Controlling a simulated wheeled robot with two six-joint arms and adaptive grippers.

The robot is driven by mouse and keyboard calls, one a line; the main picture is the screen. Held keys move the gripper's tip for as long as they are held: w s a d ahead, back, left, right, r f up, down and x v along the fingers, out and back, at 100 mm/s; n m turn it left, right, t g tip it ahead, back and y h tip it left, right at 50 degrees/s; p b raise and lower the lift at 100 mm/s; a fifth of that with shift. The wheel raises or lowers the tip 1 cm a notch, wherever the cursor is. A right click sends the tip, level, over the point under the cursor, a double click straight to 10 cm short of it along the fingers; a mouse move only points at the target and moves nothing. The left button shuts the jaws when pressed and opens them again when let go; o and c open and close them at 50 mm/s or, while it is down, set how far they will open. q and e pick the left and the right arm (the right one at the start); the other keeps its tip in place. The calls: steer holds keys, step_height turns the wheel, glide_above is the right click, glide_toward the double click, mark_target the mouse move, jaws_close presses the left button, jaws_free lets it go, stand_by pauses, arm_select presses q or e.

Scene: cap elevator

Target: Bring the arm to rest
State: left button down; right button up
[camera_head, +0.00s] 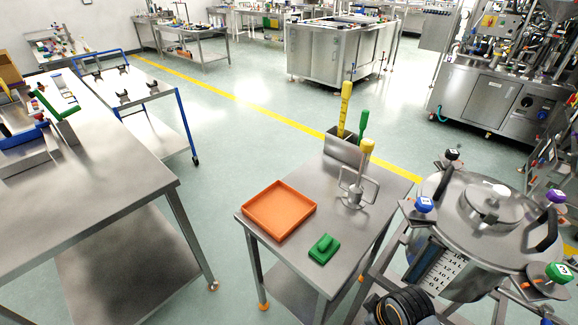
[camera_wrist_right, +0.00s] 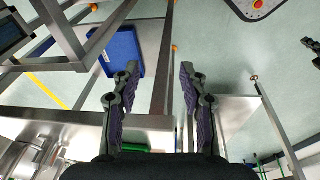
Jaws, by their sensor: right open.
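My right gripper (camera_wrist_right: 160,66) is open in the right wrist view. Its two dark fingers stand apart, and nothing shows between them except floor and metal framing behind. My left gripper is in neither view. In the head view I cannot make out either gripper for sure; a dark ribbed part (camera_head: 405,306) shows at the bottom edge, and I cannot tell whether it is mine.
A small steel table (camera_head: 330,205) holds an orange tray (camera_head: 279,210), a green block (camera_head: 323,249) and yellow-handled tools. A lidded steel vessel (camera_head: 450,225) stands to its right. A blue bin (camera_wrist_right: 124,52) lies beyond the fingers. Floor between the tables is clear.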

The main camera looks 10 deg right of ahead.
step_height(320, 180, up, 4)
steer(key=w+m+t+h, duration=0.1)
steer(key=m, duration=0.5)
steer(key=s+d+f+g, duration=0.1)
steer(key=d+f, duration=0.1)
steer(key=f, duration=1.1)
steer(key=s+d+f, duration=0.1)
steer(key=f, duration=1.1)
steer(key=s+d+f+g, duration=0.1)
steer(key=s+f, duration=1.7)
steer(key=s, duration=0.1)
steer(key=shift+d, duration=0.25)
steer(key=shift+m, duration=0.3)
steer(key=shift+c, duration=0.6)
